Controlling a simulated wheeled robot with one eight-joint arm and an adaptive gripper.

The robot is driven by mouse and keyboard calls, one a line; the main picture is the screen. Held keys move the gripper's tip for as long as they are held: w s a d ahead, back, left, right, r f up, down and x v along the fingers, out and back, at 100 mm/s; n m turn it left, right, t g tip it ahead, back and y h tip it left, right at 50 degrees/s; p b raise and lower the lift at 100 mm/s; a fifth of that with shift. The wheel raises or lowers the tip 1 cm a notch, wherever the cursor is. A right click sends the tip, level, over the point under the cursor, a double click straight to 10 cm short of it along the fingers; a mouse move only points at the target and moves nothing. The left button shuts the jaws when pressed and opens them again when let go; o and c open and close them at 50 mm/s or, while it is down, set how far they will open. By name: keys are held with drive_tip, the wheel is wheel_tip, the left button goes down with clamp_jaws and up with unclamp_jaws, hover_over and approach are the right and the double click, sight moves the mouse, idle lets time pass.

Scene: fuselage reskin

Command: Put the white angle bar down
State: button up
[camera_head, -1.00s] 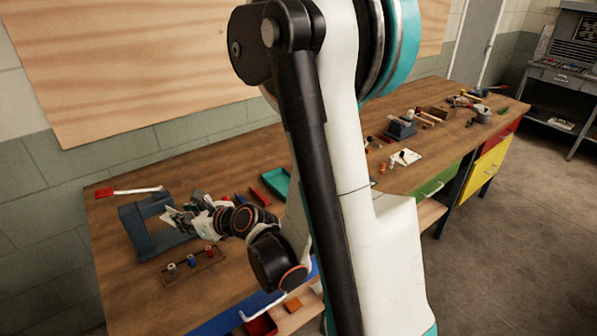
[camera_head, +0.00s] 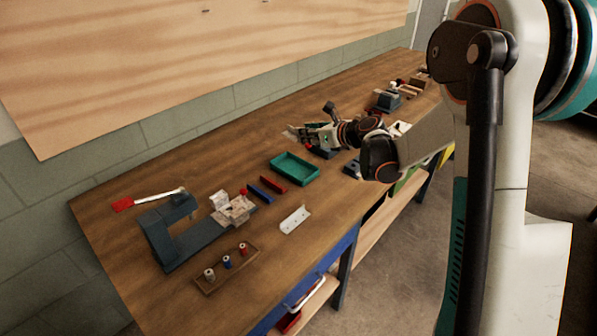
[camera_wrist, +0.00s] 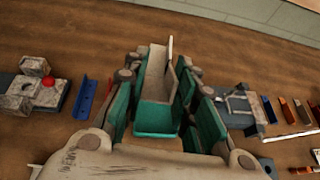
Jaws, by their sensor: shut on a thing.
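My gripper (camera_head: 305,133) is above the bench, beyond the teal tray (camera_head: 295,169), with its arm reaching in from the right. In the wrist view my gripper (camera_wrist: 160,100) is shut on the white angle bar (camera_wrist: 156,72). The bar's pale flat face and thin upright flange stick out past the fingers. Its near end is hidden between them. In the head view the held bar is too small to make out clearly.
Another white piece with holes (camera_head: 294,219) lies near the front edge. Left are a grey clamp stand (camera_head: 198,240), a blue bar (camera_head: 260,194), a red bar (camera_head: 273,184), a spool rack (camera_head: 227,268) and a red-handled tool (camera_head: 148,199). Bare wood lies behind the tray.

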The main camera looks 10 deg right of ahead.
wheel_tip(320, 180, up, 3)
drive_tip(key=n, duration=0.1)
hover_over(303, 175)
drive_tip(key=shift+g+y, duration=0.3)
drive_tip(key=shift+y, duration=0.1)
wheel_tip(303, 175, down, 20)
drive_tip(key=b, duration=0.6)
drive_tip(key=shift+s+d+r, duration=0.1)
drive_tip(key=shift+r, duration=0.1)
clamp_jaws()
drive_tip(key=o, duration=1.1)
unclamp_jaws()
drive_tip(key=shift+c, duration=0.2)
drive_tip(key=p+v, duration=0.2)
drive_tip(key=v, duration=1)
drive_tip(key=shift+p, duration=0.35)
